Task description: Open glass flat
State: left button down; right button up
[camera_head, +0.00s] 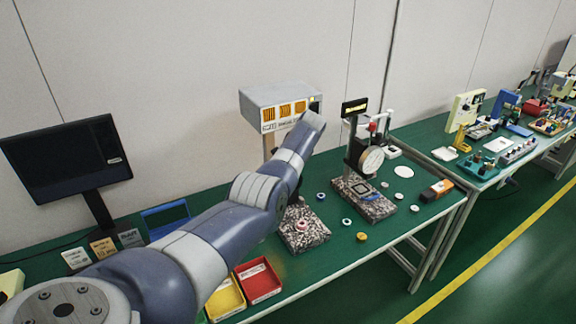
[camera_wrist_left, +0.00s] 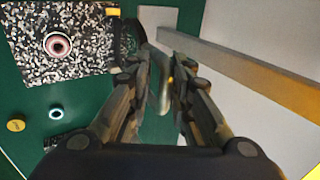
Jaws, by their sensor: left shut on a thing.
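My left arm reaches across the table to the lamp station, and its forearm hides my left gripper in the head view. In the left wrist view, my left gripper (camera_wrist_left: 165,75) is shut on a thin pale piece seen edge-on, which looks like the glass flat (camera_wrist_left: 164,98). A speckled granite base (camera_head: 303,240) stands below the lamp box (camera_head: 280,106). A pinkish ring (camera_head: 302,225) lies on this base; it also shows in the left wrist view (camera_wrist_left: 58,45), beside the gripper and apart from it. My right gripper is not in view.
A dial gauge stand (camera_head: 371,160) on another granite base is close on the right. Small rings and a yellow disc (camera_head: 362,237) lie between. Red (camera_head: 258,281) and yellow (camera_head: 226,300) bins are at the front edge. A monitor (camera_head: 66,160) stands at left.

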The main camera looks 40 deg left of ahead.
pick_arm(q)
jog(key=shift+s+a+f, duration=0.1)
jog(key=shift+f, duration=0.05)
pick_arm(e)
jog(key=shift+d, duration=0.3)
pick_arm(q)
jog(key=c, duration=1.7)
grip_release()
jog(key=shift+o, duration=0.2)
jog(key=shift+a+f, duration=0.15)
jog(key=v, duration=1.2)
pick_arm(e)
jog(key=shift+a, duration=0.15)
